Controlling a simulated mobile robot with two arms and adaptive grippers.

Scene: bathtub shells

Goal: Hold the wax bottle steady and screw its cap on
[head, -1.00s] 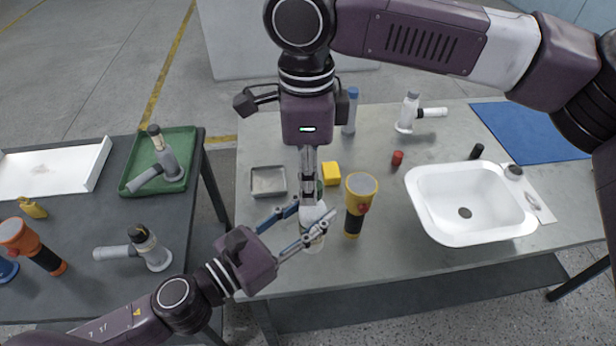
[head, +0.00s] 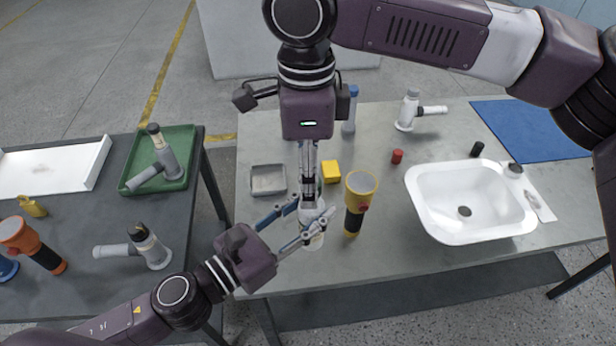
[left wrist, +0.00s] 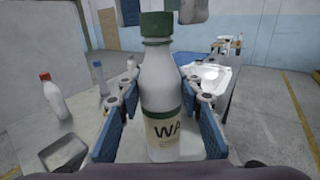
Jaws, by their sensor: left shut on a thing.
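The wax bottle (left wrist: 160,95) is white with a green lower band and a label reading "WA". It stands upright in the left wrist view, with the green cap (left wrist: 157,24) on its neck. I cannot tell how tight the cap is. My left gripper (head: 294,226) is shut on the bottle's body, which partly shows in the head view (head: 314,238). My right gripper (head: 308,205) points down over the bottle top. In the left wrist view its fingertips are apart, one on each side of the cap, with gaps. The head view hides the cap behind these fingers.
A yellow and black flashlight (head: 358,200) stands close right of the bottle. A yellow block (head: 331,171) and a metal tray (head: 268,193) lie behind. A white basin (head: 425,205) is to the right. The bench's front strip is mostly clear.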

